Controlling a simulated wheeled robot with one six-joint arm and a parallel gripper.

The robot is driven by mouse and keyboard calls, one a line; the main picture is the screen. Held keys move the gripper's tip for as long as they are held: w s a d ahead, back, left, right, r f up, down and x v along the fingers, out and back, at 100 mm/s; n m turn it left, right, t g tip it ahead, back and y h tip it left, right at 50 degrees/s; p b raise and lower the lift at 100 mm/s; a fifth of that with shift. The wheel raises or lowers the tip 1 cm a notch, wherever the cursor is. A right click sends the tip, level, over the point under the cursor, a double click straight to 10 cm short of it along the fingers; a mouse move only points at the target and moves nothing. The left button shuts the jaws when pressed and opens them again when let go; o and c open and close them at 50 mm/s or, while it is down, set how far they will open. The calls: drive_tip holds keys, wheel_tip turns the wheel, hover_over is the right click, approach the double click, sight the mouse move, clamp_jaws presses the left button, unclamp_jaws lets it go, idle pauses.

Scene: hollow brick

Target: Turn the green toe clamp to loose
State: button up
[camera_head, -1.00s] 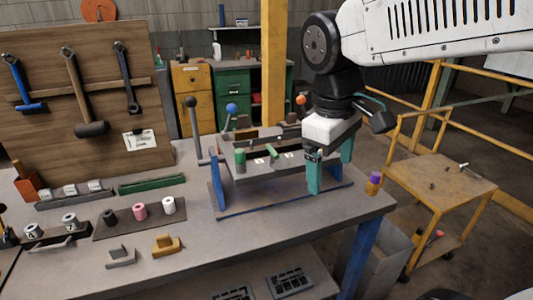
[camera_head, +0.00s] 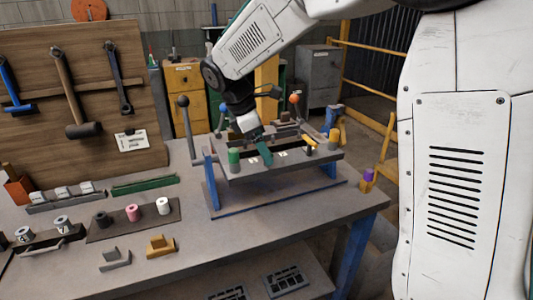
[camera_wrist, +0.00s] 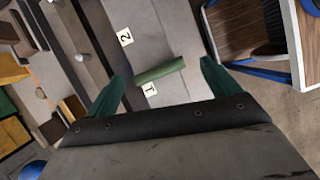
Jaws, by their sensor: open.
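The green toe clamp (camera_wrist: 160,71) shows in the wrist view as a short green bar on the grey fixture plate, between the white tags 2 (camera_wrist: 124,37) and 1 (camera_wrist: 150,89), nearer to 1. My gripper (camera_wrist: 163,72) is open. Its two teal fingers stand on either side of the bar, one off each end, with gaps between. In the head view my gripper (camera_head: 265,153) is over the plate and hides most or all of the clamp. Whether the fingertips reach down to bar height I cannot tell.
The fixture (camera_head: 240,180) has blue legs. A green-topped cylinder (camera_head: 234,158) stands left of my gripper, a yellow lever (camera_head: 308,140) and a yellow-topped post (camera_head: 334,138) right. Levers with grey, blue and orange knobs rise behind.

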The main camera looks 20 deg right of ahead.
drive_tip(key=shift+x, duration=1.5)
drive_tip(key=c, duration=0.9)
